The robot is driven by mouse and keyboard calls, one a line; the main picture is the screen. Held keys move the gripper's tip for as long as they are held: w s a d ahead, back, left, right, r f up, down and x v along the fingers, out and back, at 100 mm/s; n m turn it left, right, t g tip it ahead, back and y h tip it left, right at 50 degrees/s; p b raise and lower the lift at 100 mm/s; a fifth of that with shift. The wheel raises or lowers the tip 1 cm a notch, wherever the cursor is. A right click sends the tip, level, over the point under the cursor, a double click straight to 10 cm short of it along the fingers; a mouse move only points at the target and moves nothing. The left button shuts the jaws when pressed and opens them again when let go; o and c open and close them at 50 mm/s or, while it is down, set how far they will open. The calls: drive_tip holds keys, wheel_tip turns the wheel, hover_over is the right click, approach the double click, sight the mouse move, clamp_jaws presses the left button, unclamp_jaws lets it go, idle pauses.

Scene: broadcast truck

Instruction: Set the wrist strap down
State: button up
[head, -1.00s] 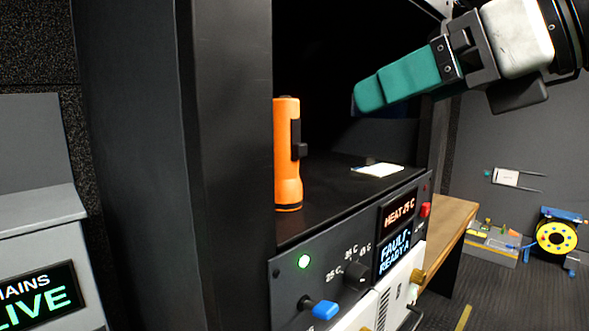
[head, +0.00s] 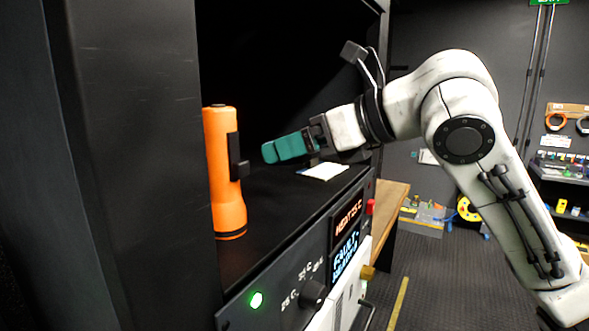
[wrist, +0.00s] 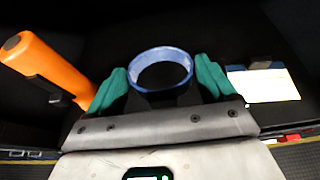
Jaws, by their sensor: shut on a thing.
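The wrist strap (wrist: 160,53) is a blue ring-shaped band between the teal fingers of my gripper (wrist: 161,86) in the wrist view. My gripper (head: 283,150) is shut on it and holds it over the dark top of the rack unit (head: 262,207). In the head view the fingers hide most or all of the strap. How high it is above the surface is hard to tell.
An orange torch (head: 226,175) stands upright on the surface, left of my gripper. A white card (head: 325,171) lies to the right. Dark rack walls (head: 120,150) enclose the space. The surface between torch and card looks clear.

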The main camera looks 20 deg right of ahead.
sight(296, 194)
drive_tip(key=shift+w+d+f, duration=0.25)
drive_tip(key=shift+w+f, duration=0.6)
drive_tip(key=shift+f, duration=0.2)
drive_tip(key=f+p, duration=0.1)
drive_tip(key=f, duration=0.1)
drive_tip(key=shift+w+d+f+p, duration=0.1)
drive_tip(key=shift+w+f+p, duration=0.25)
drive_tip(key=shift+f, duration=0.6)
drive_tip(key=shift+f, duration=0.25)
drive_tip(key=o, duration=0.8)
drive_tip(key=shift+o, duration=0.2)
drive_tip(key=shift+r, duration=0.2)
drive_tip(key=shift+r, duration=0.15)
drive_tip(key=b+v, duration=0.3)
drive_tip(key=v, duration=0.9)
